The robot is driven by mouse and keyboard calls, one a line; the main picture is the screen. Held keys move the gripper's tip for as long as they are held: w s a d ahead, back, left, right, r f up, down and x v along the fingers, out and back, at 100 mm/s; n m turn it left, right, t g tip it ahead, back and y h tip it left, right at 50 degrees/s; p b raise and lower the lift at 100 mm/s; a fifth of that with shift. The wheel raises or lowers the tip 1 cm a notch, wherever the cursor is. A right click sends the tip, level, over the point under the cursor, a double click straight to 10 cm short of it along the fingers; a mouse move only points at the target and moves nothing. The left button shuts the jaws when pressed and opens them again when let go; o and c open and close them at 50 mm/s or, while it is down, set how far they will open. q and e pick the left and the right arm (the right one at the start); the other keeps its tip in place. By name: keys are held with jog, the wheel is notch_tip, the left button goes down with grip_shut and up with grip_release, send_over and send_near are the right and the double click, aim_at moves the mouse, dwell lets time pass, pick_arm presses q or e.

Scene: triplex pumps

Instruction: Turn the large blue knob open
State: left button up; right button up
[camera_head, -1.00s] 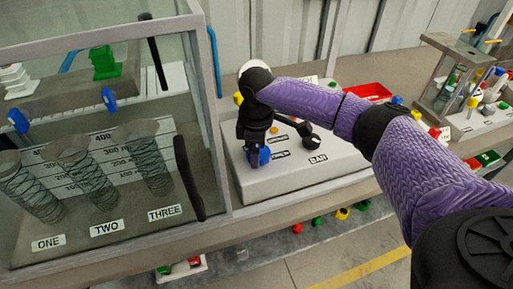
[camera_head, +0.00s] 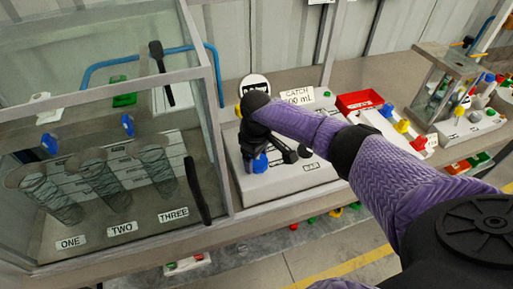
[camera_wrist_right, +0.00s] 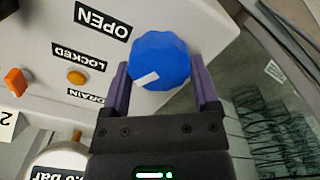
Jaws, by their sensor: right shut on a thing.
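The large blue knob (camera_wrist_right: 162,58) is between the two purple fingers of my right gripper (camera_wrist_right: 159,78) in the right wrist view. The fingers are shut on its sides. A short white mark on the knob's face lies toward the lower left. Labels OPEN (camera_wrist_right: 103,20), LOCKED (camera_wrist_right: 78,57) and DRAIN (camera_wrist_right: 90,94) lie left of the knob on the pale panel. In the head view, the knob (camera_head: 258,162) shows low on the panel's left side, under my right gripper (camera_head: 255,150), which partly hides it. My left gripper is not in view.
A glass-fronted case (camera_head: 217,165) with several ribbed cylinders stands close left of the panel. A black lever (camera_head: 288,152) sits right of the gripper. A round gauge (camera_head: 253,84) stands behind.

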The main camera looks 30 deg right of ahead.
jog(key=m+p, duration=0.2)
jog(key=shift+r+m, duration=0.2)
jog(key=shift+m, duration=0.2)
jog(key=m+p, duration=0.2)
jog(key=m, duration=0.1)
jog(key=shift+m, duration=0.3)
jog(key=m+p, duration=0.1)
jog(key=m, duration=0.1)
jog(key=shift+d+f+m, duration=0.1)
jog(key=shift+d+m, duration=0.05)
jog(key=shift+m, duration=0.15)
jog(key=shift+m+p, duration=0.4)
jog(key=shift+m, duration=0.8)
jog(key=shift+d+m, duration=0.1)
jog(key=shift+m, duration=0.4)
jog(key=o, duration=1.1)
